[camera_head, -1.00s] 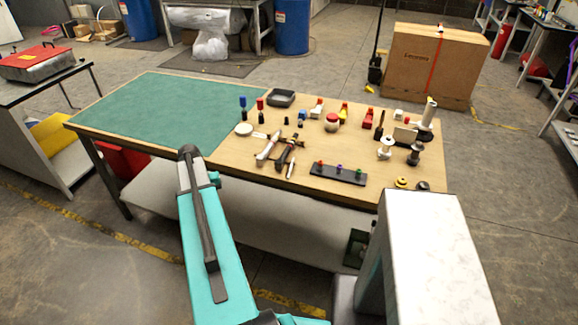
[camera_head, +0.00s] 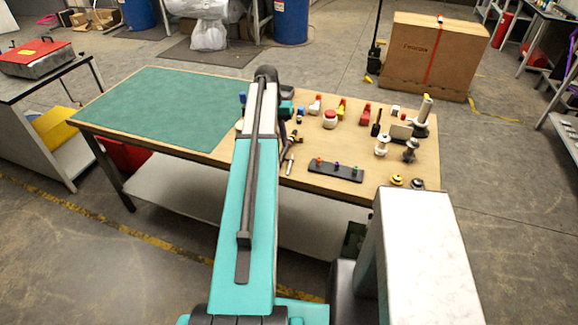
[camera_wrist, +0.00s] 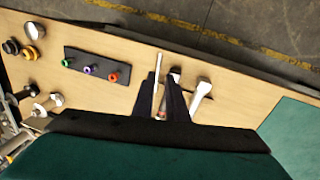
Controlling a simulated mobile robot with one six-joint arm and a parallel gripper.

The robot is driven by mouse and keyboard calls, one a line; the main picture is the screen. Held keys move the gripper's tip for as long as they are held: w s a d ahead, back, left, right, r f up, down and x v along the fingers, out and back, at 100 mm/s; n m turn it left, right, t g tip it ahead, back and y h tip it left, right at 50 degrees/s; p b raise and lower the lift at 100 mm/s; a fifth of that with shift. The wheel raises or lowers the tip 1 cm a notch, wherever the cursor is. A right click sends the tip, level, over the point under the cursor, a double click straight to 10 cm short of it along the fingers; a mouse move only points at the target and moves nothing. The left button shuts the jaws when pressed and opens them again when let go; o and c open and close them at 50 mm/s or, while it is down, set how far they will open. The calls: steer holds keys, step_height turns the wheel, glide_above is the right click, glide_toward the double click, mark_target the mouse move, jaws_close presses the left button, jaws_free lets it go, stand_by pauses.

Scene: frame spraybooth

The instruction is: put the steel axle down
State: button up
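My gripper (camera_wrist: 161,95) shows in the wrist view as two dark fingers with a narrow gap between them, above the table. A thin pale metal-looking rod (camera_wrist: 158,62), which could be the steel axle, lines up with that gap. A rod (camera_head: 290,163) also lies on the wooden table top near the front edge in the head view.
The table (camera_head: 225,158) has a bare green mat (camera_head: 160,105) at the left. A black strip with coloured pegs (camera_head: 336,170) lies right of the rod. A white-handled tool (camera_wrist: 201,92) is beside my fingers. Several small parts, including a white spool (camera_head: 381,146), stand further right.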

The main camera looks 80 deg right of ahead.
steer(key=shift+f, duration=0.1)
steer(key=b, duration=0.5)
glide_above(287, 172)
steer(key=w, duration=0.1)
steer(key=shift+w+d+f, duration=0.1)
steer(key=shift+f, duration=2.05)
steer(key=shift+d+f, duration=0.1)
steer(key=shift+f, duration=2)
steer(key=shift+s+a+f+b, duration=0.1)
steer(key=shift+s+f+b, duration=0.1)
steer(key=shift+f+b, duration=0.8)
steer(key=shift+s+f+b, duration=0.2)
steer(key=shift+f+b, duration=0.2)
steer(key=shift+f, duration=1.15)
jaws_close()
